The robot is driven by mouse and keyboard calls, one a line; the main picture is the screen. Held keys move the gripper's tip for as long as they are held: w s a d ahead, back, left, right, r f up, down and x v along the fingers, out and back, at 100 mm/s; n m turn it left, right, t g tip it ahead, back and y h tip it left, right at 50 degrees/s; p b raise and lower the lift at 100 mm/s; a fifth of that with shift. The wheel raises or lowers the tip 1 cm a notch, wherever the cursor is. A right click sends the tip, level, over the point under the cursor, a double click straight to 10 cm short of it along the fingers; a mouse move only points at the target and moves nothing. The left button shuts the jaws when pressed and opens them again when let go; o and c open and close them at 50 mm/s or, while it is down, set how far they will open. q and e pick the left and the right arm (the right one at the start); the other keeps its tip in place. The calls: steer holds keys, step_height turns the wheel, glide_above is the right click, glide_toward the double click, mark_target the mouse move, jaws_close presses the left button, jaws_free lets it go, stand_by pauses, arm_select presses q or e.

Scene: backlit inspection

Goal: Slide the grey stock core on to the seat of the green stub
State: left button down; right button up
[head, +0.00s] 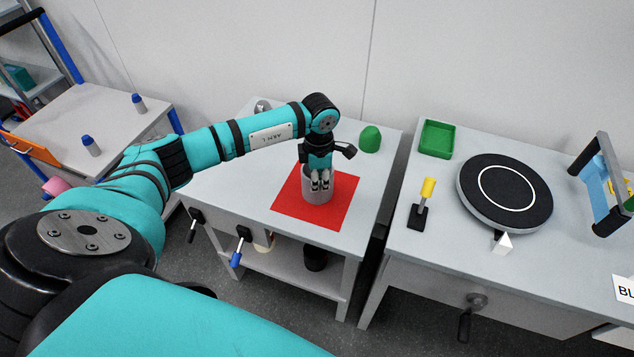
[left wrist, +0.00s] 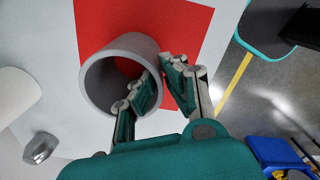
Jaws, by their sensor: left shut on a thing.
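The grey stock core (head: 318,198) is a hollow, open-ended cylinder standing upright on the red mat (head: 286,203) in the head view. My left gripper (head: 320,180) reaches down onto it from above. In the left wrist view, the core (left wrist: 145,45) shows its round opening; one finger of my left gripper (left wrist: 163,88) is inside it and the other is outside, shut on its wall. A green dome-topped piece (head: 370,139), which looks like the green stub, stands behind the mat to the right. Its seat cannot be made out. My right gripper is not in view.
A neighbouring table holds a green tray (head: 437,138), a yellow-handled piece (head: 428,188) and a black round turntable (head: 505,190). A gap separates the tables. The left wrist view shows a white cylinder (left wrist: 15,95) and a metal knob (left wrist: 40,148) near the core.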

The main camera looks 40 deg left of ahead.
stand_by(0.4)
arm_select(q)
steer(key=shift+r+p, duration=0.9)
steer(key=shift+r, duration=0.5)
steer(key=shift+r+p, duration=1.05)
steer(key=shift+r, duration=0.6)
steer(key=c, duration=2)
jaws_free()
jaws_close()
